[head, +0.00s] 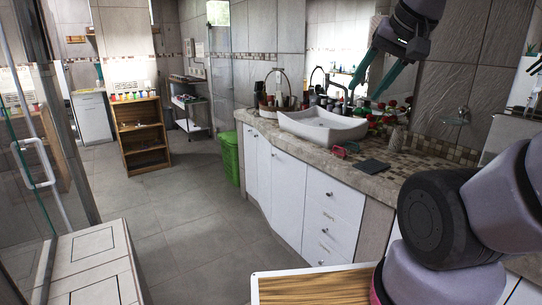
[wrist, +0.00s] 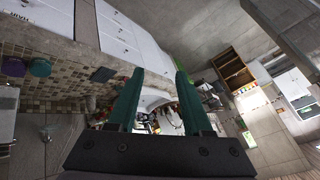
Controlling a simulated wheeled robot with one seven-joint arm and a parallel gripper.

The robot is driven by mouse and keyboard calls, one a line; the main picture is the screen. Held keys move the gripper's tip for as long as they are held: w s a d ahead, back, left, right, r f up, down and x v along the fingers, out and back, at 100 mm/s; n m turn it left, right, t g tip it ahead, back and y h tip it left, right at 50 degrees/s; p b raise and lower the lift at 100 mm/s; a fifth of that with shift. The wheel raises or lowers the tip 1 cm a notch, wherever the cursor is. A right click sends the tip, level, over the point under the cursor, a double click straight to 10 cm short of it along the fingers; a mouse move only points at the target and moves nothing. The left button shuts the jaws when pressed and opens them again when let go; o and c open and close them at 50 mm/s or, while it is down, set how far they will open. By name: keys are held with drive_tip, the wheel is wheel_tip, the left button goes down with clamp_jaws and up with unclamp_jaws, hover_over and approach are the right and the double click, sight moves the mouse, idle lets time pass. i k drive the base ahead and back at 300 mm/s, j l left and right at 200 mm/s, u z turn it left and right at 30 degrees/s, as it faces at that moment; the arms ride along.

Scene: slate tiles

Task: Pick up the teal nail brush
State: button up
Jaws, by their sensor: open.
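My gripper (head: 364,92) is raised at the upper right of the head view, above the counter and sink. Its two teal fingers are spread with nothing between them; the open gripper (wrist: 158,74) also shows in the wrist view. I cannot clearly make out a nail brush. A small pink and teal item (head: 345,149) lies on the counter in front of the sink, too small to identify. In the wrist view a round teal thing (wrist: 40,68) and a round purple thing (wrist: 13,66) sit on the mosaic counter. My gripper is apart from all of these.
The stone counter (head: 290,135) carries a white sink (head: 322,126), a dark flat slab (head: 374,166), bottles and red flowers. A green bin (head: 229,157) and a wooden shelf (head: 140,135) stand beyond. A wooden-topped surface (head: 310,288) is close in front. The tiled floor is open at centre-left.

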sight(350, 148)
drive_tip(key=i+z, duration=0.15)
drive_tip(key=i, duration=0.35)
drive_tip(key=i+j+z, duration=0.2)
drive_tip(key=i, duration=0.25)
drive_tip(key=i+j+z, duration=0.15)
drive_tip(key=i, duration=0.35)
